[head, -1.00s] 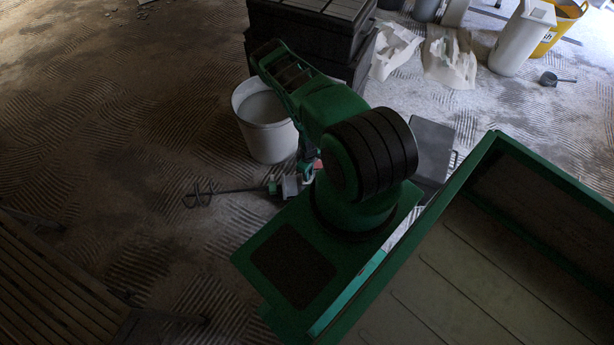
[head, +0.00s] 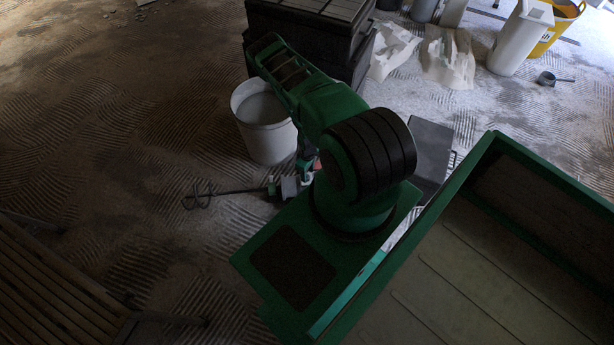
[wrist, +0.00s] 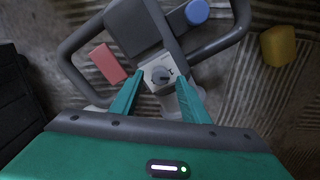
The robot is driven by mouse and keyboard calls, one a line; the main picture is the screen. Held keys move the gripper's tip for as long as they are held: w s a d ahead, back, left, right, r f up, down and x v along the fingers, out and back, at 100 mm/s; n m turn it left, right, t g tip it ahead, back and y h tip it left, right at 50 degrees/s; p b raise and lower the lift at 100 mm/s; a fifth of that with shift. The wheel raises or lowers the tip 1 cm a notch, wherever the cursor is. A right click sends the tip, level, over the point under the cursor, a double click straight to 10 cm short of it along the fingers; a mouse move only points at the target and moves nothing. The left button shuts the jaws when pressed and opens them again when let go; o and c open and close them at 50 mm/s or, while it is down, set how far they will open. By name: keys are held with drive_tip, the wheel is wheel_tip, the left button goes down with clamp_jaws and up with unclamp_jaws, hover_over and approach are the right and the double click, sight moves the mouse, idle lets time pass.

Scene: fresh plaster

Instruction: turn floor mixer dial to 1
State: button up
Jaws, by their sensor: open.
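The floor mixer (head: 288,187) lies on the floor behind my arm in the head view, its rod and paddle pointing left. In the wrist view its grey frame handle (wrist: 228,38) loops around a small white plate. The grey round dial (wrist: 160,76) sits on that plate, with a small dark mark to its upper right; I cannot read its setting. My gripper (wrist: 160,79) is open, with one green finger on each side of the dial. I cannot tell whether the fingers touch it. In the head view my arm mostly hides the gripper.
On the mixer are a red block (wrist: 108,64) and a blue round knob (wrist: 196,12). A yellow object (wrist: 278,46) lies right. In the head view, a white bucket (head: 264,140) and black crates (head: 310,35) stand close behind. A slatted wooden piece (head: 50,280) is at lower left.

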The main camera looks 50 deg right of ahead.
sight(308, 177)
wheel_tip(308, 177, up, 9)
drive_tip(key=shift+f, duration=0.15)
drive_tip(key=shift+s, duration=0.15)
idle(0.6)
